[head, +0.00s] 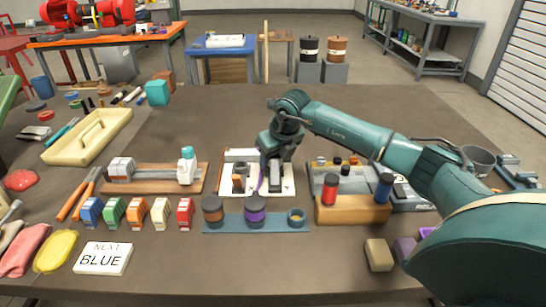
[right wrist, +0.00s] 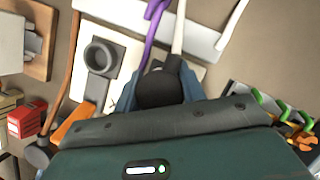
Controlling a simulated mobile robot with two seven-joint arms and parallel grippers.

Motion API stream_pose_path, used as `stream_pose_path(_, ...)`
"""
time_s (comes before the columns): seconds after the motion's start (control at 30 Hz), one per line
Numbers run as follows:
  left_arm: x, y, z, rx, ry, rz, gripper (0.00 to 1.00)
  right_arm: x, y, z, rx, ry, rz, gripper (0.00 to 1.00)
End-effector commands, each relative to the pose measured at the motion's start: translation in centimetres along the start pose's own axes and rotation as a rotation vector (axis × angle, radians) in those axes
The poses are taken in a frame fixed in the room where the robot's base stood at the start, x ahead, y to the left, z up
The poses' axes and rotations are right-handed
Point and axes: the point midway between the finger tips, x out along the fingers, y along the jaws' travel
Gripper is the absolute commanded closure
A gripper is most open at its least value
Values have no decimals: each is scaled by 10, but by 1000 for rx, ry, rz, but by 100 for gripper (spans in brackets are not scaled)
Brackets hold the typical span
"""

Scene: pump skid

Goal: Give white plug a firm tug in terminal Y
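A white board (head: 230,156) lies on the table in the middle of the head view, with a grey round-mouthed part (head: 240,171) on it. That part also shows in the right wrist view (right wrist: 101,57). My right gripper (head: 272,178) is low over the board. In the right wrist view, a white cable (right wrist: 179,28) runs down into the dark end of my right gripper, which looks closed around its plug. The plug body and its terminal are mostly hidden, and no letter Y is readable. A purple cable (right wrist: 153,22) passes just left. My left gripper is not in view.
A blue rack (head: 280,222) with dark jars stands in front of the board. A wooden block (head: 350,210) with red and blue cylinders is to the right. A brown board (head: 140,180) with a white bottle is left.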

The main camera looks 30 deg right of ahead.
Motion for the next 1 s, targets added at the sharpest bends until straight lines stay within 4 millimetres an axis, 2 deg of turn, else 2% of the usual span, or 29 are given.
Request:
stream_pose_path(0.03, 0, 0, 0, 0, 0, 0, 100, 0, 0, 0, 0, 0, 0, 65)
stream_pose_path(0.27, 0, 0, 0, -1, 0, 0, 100, 0, 0, 0, 0, -1, 0, 84)
stream_pose_path(1.0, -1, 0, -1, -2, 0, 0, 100, -3, 0, 2, 1, -3, 0, 84)
